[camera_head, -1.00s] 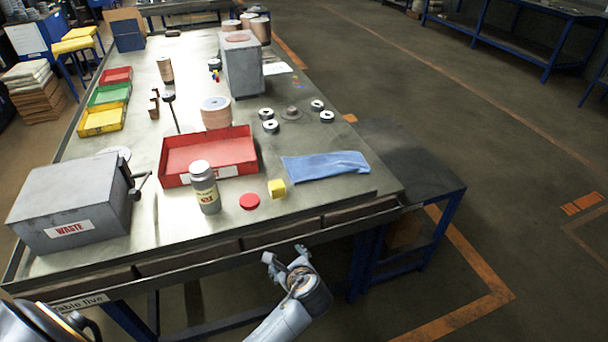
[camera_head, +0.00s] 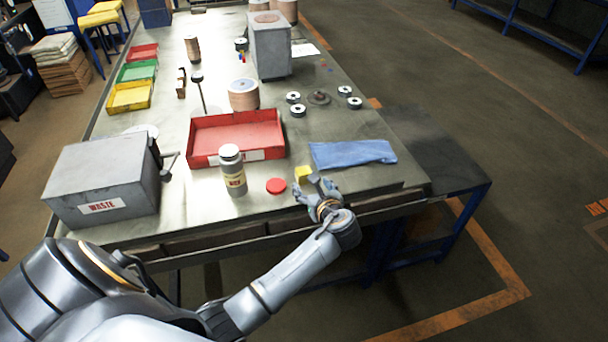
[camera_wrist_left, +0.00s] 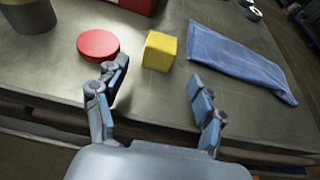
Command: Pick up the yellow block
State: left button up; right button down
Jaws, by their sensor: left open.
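The yellow block (camera_head: 303,173) sits on the metal table between a red disc and a blue cloth; my gripper hides part of it in the head view. In the left wrist view the yellow block (camera_wrist_left: 160,51) shows whole, ahead of the fingers and a little left of the middle of the gap. My left gripper (camera_head: 309,187) is open and empty at the table's front edge, just short of the block. Its two fingers (camera_wrist_left: 157,92) are spread apart in the wrist view, and nothing is between them. My right gripper is not in view.
The red disc (camera_head: 276,186) lies just left of the block, and the blue cloth (camera_head: 352,153) lies to its right. A grey bottle (camera_head: 232,172) and a red tray (camera_head: 237,135) stand farther left. A grey waste box (camera_head: 100,180) is at the left front.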

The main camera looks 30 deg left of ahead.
aim_at(306, 185)
pick_arm(q)
jog(key=shift+w+a, duration=0.35)
jog(key=shift+a, duration=0.2)
jog(key=x, duration=0.4)
jog(key=shift+a+p, duration=0.2)
jog(key=shift+p, duration=0.2)
jog(key=shift+c, duration=0.4)
jog(key=c, duration=1)
